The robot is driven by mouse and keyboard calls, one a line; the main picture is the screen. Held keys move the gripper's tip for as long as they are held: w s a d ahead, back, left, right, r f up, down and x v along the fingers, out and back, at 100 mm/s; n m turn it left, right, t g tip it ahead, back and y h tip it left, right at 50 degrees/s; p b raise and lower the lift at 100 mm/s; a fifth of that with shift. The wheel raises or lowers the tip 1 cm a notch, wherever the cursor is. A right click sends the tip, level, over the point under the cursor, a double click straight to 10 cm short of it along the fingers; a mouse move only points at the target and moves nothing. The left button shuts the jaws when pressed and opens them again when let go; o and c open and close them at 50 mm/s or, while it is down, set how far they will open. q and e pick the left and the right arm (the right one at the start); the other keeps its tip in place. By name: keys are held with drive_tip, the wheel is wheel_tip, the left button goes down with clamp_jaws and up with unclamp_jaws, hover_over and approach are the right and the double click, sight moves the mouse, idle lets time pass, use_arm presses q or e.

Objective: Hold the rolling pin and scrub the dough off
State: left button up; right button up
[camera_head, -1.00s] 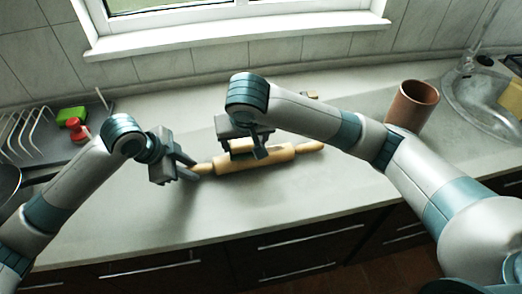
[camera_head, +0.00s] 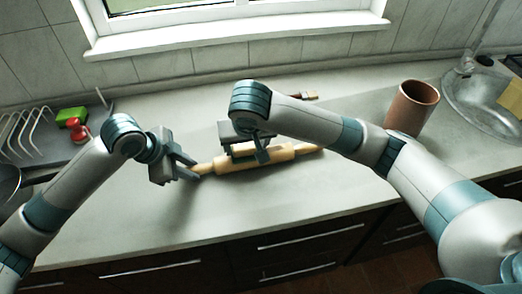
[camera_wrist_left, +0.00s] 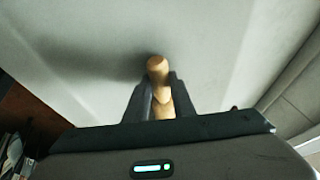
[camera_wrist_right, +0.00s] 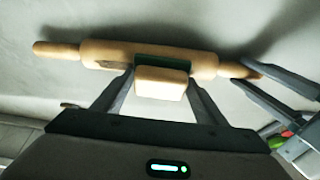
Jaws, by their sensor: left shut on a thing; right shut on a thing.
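The wooden rolling pin (camera_head: 280,153) lies across the counter, and it also shows in the right wrist view (camera_wrist_right: 200,62). My left gripper (camera_head: 190,168) is shut on the pin's left handle (camera_wrist_left: 158,66). My right gripper (camera_head: 250,152) is shut on a small scrubber with a pale block (camera_wrist_right: 162,83) and a dark green underside. The scrubber is over the middle of the pin and appears to touch it. A brownish patch shows on the pin beside the scrubber in the right wrist view; whether it is dough I cannot tell.
A brown cylindrical pot (camera_head: 412,108) stands to the right, near the sink (camera_head: 480,100). A dish rack (camera_head: 25,135), a green sponge (camera_head: 70,114) and a red item (camera_head: 76,128) are at the left. The front counter is clear.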

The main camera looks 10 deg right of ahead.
sight(280, 148)
drive_tip(key=shift+w+d+r, duration=0.1)
drive_tip(key=shift+d, duration=2.2)
drive_tip(key=shift+w+d, duration=0.1)
drive_tip(key=shift+d, duration=2.45)
drive_tip(key=shift+a, duration=0.1)
drive_tip(key=shift+a+f, duration=0.15)
drive_tip(key=shift+a, duration=1.1)
drive_tip(key=shift+a+f, duration=0.1)
drive_tip(key=shift+a, duration=1.1)
drive_tip(key=shift+s, duration=0.2)
